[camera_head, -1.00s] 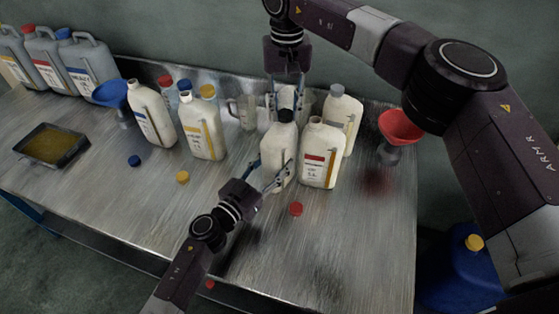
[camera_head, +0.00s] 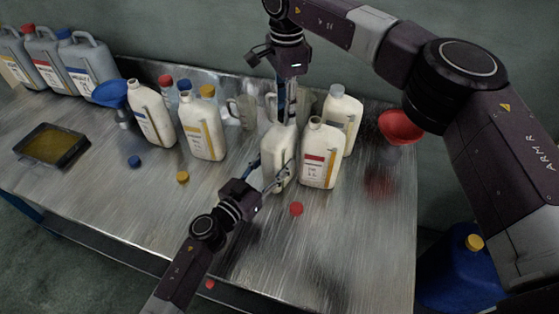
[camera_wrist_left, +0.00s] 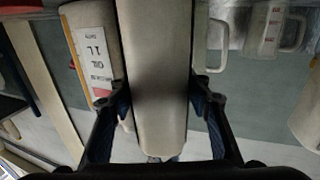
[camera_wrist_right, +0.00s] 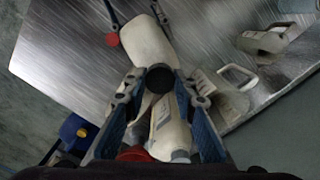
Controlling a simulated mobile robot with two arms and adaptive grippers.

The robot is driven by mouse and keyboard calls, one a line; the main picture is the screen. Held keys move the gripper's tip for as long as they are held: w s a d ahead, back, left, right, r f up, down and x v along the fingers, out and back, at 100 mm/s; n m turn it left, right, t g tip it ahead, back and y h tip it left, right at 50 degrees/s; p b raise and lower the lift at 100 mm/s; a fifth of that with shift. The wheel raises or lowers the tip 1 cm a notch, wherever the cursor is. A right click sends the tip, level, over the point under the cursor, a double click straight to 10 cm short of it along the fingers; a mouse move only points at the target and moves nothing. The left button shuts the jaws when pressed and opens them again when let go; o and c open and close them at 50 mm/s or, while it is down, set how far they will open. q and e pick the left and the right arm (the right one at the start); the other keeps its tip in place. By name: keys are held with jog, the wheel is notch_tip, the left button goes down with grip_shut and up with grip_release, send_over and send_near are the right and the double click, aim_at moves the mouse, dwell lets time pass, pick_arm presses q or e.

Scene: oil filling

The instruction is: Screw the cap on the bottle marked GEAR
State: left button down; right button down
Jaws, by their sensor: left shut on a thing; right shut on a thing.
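A cream bottle (camera_head: 275,150) stands upright in the middle of the metal table; its label is turned away, so I cannot read GEAR on it. My left gripper (camera_head: 278,174) is shut on its body from the front; the bottle (camera_wrist_left: 152,70) fills the space between the fingers in the left wrist view. My right gripper (camera_head: 289,112) points down over the bottle's top. In the right wrist view, the black cap (camera_wrist_right: 160,78) sits between the right fingers at the bottle's top. The fingers hide the cap in the head view, and I cannot tell how tightly it is seated.
A red-labelled bottle (camera_head: 321,153) stands close on the right, with another bottle (camera_head: 344,118) behind it. A red funnel (camera_head: 400,128) is at the right. Loose red (camera_head: 296,209), yellow (camera_head: 182,177) and blue (camera_head: 134,161) caps lie in front. A tray (camera_head: 52,145) is far left.

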jog(key=m, duration=1.4)
jog(key=shift+m, duration=0.4)
jog(key=m, duration=0.4)
jog(key=shift+m, duration=0.4)
jog(key=m, duration=0.4)
jog(key=shift+f+m, duration=0.1)
jog(key=shift+m, duration=0.3)
jog(key=m, duration=0.4)
jog(key=shift+m, duration=0.4)
jog(key=m, duration=0.4)
jog(key=shift+m, duration=0.4)
jog(key=m, duration=0.5)
jog(key=c, duration=1.5)
grip_release()
